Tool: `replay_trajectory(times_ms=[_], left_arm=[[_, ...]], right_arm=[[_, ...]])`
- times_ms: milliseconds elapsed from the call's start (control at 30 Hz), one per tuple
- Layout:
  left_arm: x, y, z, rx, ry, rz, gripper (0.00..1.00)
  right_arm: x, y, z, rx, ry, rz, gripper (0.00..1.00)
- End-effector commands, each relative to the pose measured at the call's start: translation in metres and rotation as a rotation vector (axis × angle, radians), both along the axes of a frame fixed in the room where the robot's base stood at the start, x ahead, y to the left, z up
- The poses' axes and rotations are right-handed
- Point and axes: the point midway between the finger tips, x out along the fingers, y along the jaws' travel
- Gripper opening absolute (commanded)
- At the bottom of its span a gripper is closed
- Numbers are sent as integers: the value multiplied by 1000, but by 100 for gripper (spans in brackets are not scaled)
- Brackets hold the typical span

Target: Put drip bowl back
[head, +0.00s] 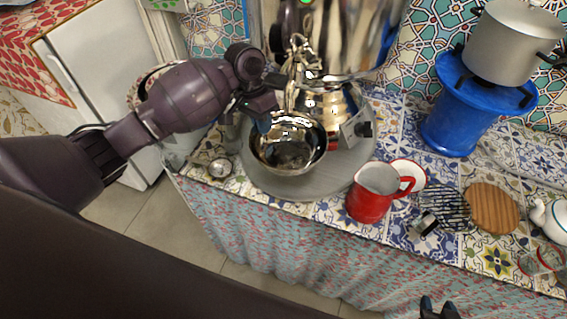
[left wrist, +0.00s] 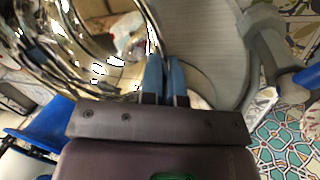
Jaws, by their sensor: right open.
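The drip bowl (head: 290,152) is a shiny round metal bowl in front of the samovar (head: 335,35), over a round grey tray (head: 345,175). My left gripper (head: 262,122) is at the bowl's left rim. In the left wrist view, the bowl (left wrist: 100,45) fills the upper left, and its rim runs down to the left fingers (left wrist: 165,78), which are close together on it. I cannot tell whether the bowl touches the tray.
A red jug (head: 372,192) stands at the tray's front right, beside a small red-rimmed saucer (head: 408,174). A wooden coaster (head: 491,207) and a white teapot (head: 553,218) are further right. A pot (head: 514,42) sits on a blue stand (head: 455,125). A small metal dish (head: 220,168) lies left.

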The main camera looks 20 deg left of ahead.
Motion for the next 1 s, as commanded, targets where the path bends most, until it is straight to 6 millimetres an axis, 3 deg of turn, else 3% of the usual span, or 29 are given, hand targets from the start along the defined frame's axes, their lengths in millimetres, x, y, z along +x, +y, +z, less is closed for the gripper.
replay_trajectory(times_ms=[300, 567, 800, 1000], left_arm=[[-1, 0, -42, -1, 6, 1, 0], [-1, 0, -63, 0, 4, 1, 0], [-1, 0, -97, 0, 4, 2, 0], [0, 0, -99, 0, 0, 1, 0]], right_arm=[[-10, -5, -14, -11, 29, 3, 43], [0, -3, -9, -12, 8, 9, 43], [3, -2, -14, -11, 7, 13, 43], [5, -1, -9, -9, -3, 13, 43]])
